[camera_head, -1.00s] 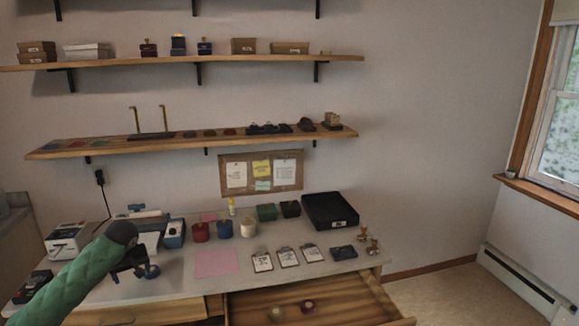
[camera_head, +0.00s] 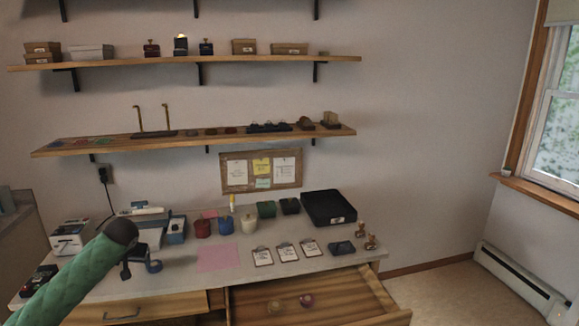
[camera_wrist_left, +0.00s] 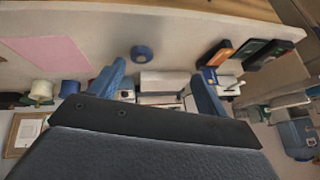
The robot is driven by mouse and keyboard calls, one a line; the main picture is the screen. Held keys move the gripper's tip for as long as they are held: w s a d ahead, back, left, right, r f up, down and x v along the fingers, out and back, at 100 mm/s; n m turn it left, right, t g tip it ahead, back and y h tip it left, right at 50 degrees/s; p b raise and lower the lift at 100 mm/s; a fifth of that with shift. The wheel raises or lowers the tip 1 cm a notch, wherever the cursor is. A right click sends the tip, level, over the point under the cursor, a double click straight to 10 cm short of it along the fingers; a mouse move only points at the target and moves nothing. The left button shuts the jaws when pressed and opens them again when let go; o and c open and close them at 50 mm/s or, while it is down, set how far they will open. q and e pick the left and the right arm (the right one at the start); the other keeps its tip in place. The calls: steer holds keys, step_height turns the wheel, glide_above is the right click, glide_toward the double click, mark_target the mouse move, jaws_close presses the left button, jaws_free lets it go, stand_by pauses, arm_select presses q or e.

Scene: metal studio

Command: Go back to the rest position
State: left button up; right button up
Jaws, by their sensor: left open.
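My left arm comes in from the lower left in the head view, with a green sleeve and a dark wrist. My left gripper (camera_head: 128,268) is small and partly hidden behind the wrist, over the left part of the desk (camera_head: 190,284). In the left wrist view its two blue fingers (camera_wrist_left: 160,82) are spread apart with nothing held between them. A blue round item (camera_head: 154,266) lies on the desk just right of the gripper; it also shows in the left wrist view (camera_wrist_left: 142,53), apart from the fingers. My right gripper is not in view.
A wooden drawer (camera_head: 345,294) stands open at the desk's front. A pink sheet (camera_head: 217,258), clipboards (camera_head: 288,252), cups (camera_head: 225,226) and a black tray (camera_head: 329,208) are on the desk. A white device (camera_head: 70,238) stands at the left. Wall shelves (camera_head: 200,140) hang above.

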arm_select(q)
steer(key=w+d+r+m+t, duration=0.1)
steer(key=d+r+m+t, duration=0.25)
steer(key=d, duration=0.35)
steer(key=s+d+f+m+h, duration=0.1)
steer(key=s+d+f, duration=0.4)
steer(key=d+f, duration=0.3)
steer(key=s+d+f+m+h, duration=0.1)
steer(key=s+d+f+m, duration=0.1)
steer(key=s+d+f, duration=0.55)
steer(key=s+d+f+n+g, duration=0.1)
steer(key=s+d+f+g, duration=0.1)
steer(key=s+f, duration=0.8)
steer(key=s+d+f+n+g+h, duration=0.1)
steer(key=s+d+f+g, duration=0.2)
steer(key=s+f, duration=0.7)
steer(key=s+d+f+n+g+h, duration=0.1)
steer(key=s+d+f, duration=0.5)
steer(key=s, duration=1.4)
step_height(320, 180, down, 4)
steer(key=shift+s+d+r+g, duration=0.1)
steer(key=shift+s+d+g, duration=0.25)
steer(key=shift+g, duration=0.4)
steer(key=shift+a, duration=0.1)
